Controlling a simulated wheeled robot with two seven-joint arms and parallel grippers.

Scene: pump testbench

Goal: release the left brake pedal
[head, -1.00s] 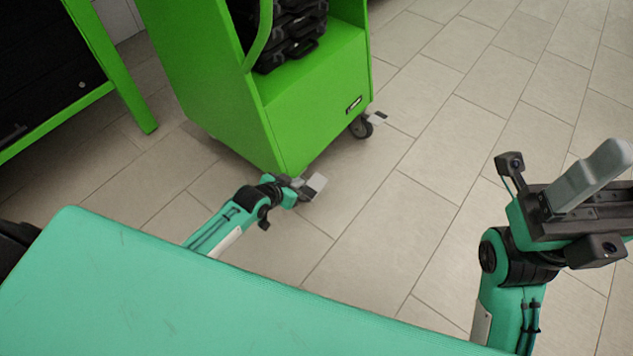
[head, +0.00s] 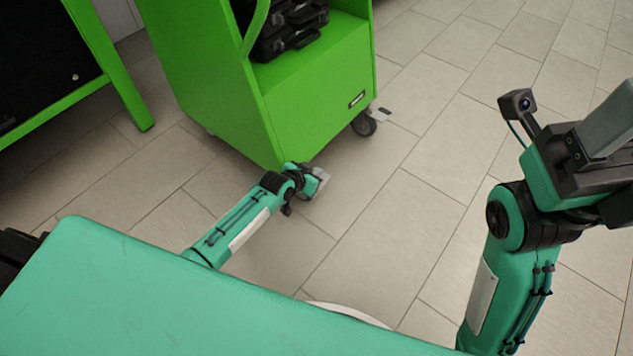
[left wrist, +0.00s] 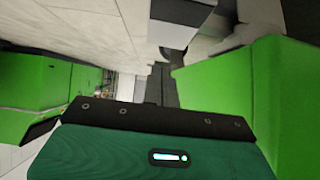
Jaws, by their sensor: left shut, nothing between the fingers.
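The green cart (head: 318,110) stands on the floor. Its right caster (head: 364,124) has a small pale grey pedal (head: 382,114) beside it. My left gripper (head: 318,182) is low at the cart's near bottom corner, shut with nothing held. The gripper and wrist cover the left brake pedal's place, so I cannot tell the pedal's position or whether they touch. A dark wheel shape (left wrist: 172,57) shows in the left wrist view, near blurred grey parts (left wrist: 232,40). My right gripper (head: 608,125) is far from the cart, partly cut off at the right edge.
A green-framed rack (head: 118,75) stands at the left. Black cases (head: 290,30) sit on the cart's shelf. Tiled floor (head: 430,190) is clear between my left gripper and right arm. Green panels (left wrist: 245,100) stand close on the right side of the left wrist view.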

